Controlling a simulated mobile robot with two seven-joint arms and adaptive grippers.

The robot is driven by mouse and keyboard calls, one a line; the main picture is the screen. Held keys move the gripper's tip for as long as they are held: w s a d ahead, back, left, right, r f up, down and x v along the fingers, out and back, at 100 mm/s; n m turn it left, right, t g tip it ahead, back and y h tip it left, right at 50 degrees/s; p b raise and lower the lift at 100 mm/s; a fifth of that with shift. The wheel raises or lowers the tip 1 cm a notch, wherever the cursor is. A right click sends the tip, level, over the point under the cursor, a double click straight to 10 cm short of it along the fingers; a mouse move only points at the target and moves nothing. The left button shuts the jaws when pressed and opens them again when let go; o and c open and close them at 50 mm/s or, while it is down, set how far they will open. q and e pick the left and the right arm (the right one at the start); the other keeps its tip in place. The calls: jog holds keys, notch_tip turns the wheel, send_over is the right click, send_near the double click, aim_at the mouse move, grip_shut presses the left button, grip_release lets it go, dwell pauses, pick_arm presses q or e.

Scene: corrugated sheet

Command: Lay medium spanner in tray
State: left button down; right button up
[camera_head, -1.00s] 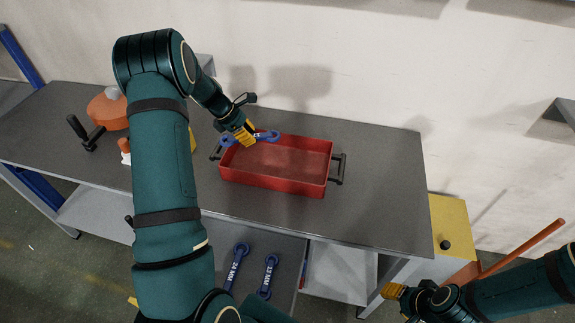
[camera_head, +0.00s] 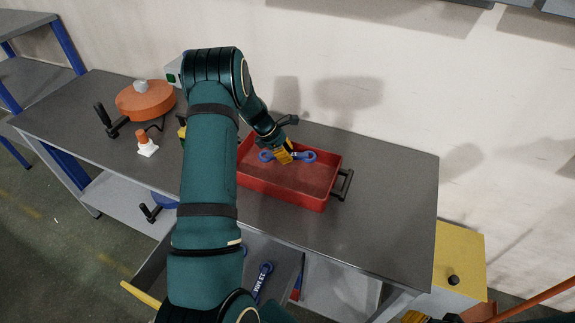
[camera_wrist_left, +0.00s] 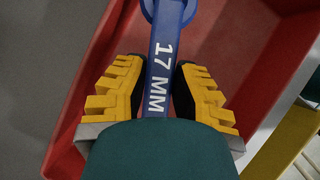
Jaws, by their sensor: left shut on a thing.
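The medium spanner (camera_head: 304,156) is blue and marked 17 MM. It lies across my left gripper (camera_head: 285,157), which is shut on its shaft. In the left wrist view the spanner (camera_wrist_left: 165,55) runs between the two yellow fingers (camera_wrist_left: 158,92), over the tray floor. The red tray (camera_head: 300,193) stands on the bench, and the spanner shows over its back part. I cannot tell whether the spanner touches the tray. My left arm hides the tray's left end. Only a yellow bit of my right gripper (camera_head: 412,317) shows at the bottom edge.
A spanner marked 13 MM (camera_head: 263,280) lies in the open drawer below the bench, with another mostly hidden by my arm. An orange round object (camera_head: 146,104) and an orange-and-white item (camera_head: 146,145) stand at left. The bench right of the tray is clear.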

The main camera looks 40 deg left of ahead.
aim_at(287, 168)
pick_arm(q)
jog(key=shift+f, duration=2.15)
jog(key=shift+d+f, duration=0.1)
jog(key=c, duration=0.9)
grip_release()
jog(key=shift+a+r, duration=0.2)
jog(key=shift+r, duration=0.25)
jog(key=v, duration=1.1)
jog(key=shift+s+r, duration=0.1)
jog(key=shift+s, duration=0.05)
